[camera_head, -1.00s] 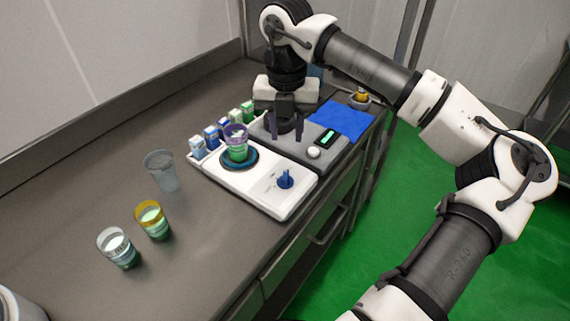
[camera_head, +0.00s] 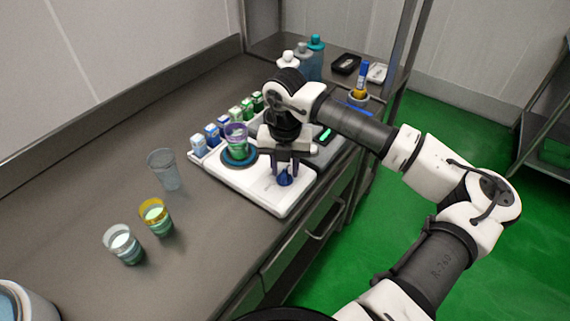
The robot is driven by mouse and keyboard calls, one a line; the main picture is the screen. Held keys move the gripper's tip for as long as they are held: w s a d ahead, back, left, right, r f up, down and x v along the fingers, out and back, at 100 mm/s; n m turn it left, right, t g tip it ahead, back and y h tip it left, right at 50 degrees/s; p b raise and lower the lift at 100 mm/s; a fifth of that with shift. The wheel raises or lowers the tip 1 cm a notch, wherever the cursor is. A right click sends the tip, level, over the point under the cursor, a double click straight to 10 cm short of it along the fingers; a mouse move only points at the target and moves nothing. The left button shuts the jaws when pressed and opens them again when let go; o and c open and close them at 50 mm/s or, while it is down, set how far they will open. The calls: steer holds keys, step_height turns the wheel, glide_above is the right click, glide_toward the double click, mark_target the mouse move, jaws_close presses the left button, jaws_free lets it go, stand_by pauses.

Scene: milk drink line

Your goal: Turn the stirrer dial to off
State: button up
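The white stirrer (camera_head: 245,185) stands on the grey bench. Its blue dial (camera_head: 285,179) is at its front right. A purple-rimmed cup (camera_head: 237,138) with green contents stands on the stirrer's round dark teal plate (camera_head: 240,158). My gripper (camera_head: 285,172) points down over the dial, with its dark fingers apart on either side of it. I cannot tell whether the fingers touch the dial. The dial's upper part and its setting are partly hidden by the gripper.
A clear empty cup (camera_head: 165,170), a yellow-rimmed cup (camera_head: 156,216) and a white-rimmed cup (camera_head: 123,245) stand to the left. Several small cartons (camera_head: 228,121) line the stirrer's back. A grey device with a lit display (camera_head: 326,136) is partly behind my arm. Bottles (camera_head: 303,58) stand at the back.

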jaws_close()
